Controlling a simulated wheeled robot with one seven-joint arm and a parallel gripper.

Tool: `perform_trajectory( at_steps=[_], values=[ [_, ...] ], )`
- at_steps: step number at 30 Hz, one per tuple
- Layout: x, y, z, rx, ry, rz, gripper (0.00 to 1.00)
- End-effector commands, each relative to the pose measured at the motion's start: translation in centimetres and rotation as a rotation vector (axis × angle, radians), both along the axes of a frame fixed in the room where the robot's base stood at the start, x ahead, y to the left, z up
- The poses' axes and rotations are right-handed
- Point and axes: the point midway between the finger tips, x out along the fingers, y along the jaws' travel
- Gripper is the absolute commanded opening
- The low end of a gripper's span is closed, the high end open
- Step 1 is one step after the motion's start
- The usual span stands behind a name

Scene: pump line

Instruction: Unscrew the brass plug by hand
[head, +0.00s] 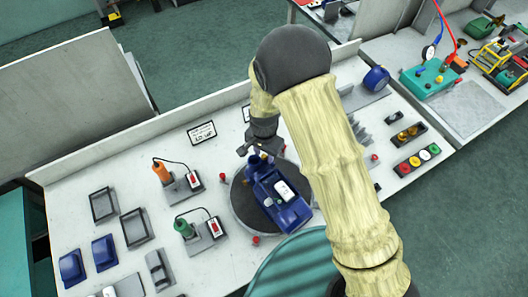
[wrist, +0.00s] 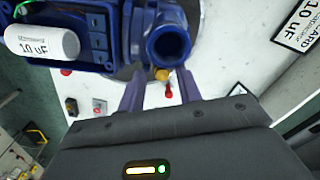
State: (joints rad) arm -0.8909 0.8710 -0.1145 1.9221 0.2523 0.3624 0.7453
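The blue pump (head: 290,213) sits on a dark round plate (head: 245,208) in the middle of the bench. In the wrist view its blue body (wrist: 85,12) shows at the top, with an open round port (wrist: 168,46). The small brass plug (wrist: 162,74) is just below that port. My gripper (wrist: 160,84) is open, one finger on each side of the plug in the picture, with visible gaps. I cannot tell whether the fingertips reach its depth. In the head view my gripper (head: 262,152) is at the pump's far end, and the plug is hidden.
A white capacitor (wrist: 42,43) marked 10 uF lies on the pump. An orange-handled tool (head: 162,172) and a green-handled tool (head: 184,228) stand to the left. Small red knobs surround the round plate. Coloured buttons (head: 417,159) are on the right.

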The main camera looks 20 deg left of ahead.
Motion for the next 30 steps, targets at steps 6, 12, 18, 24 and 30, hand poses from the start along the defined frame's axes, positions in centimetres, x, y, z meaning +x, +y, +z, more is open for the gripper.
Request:
perform_trajectory(
  at_steps=[6, 12, 18, 24, 30],
  values=[
    [-0.03, 0.05, 0.25, -0.001, -0.001, -0.186, 0.34],
    [-0.01, 0.08, 0.00, -0.001, -0.001, -0.251, 0.34],
    [0.00, 0.07, 0.05, -0.001, -0.001, -0.249, 0.34],
    [0.01, 0.07, -0.01, 0.000, -0.001, -0.248, 0.34],
    [0.01, 0.06, -0.01, 0.000, -0.001, -0.248, 0.07]
  ],
)
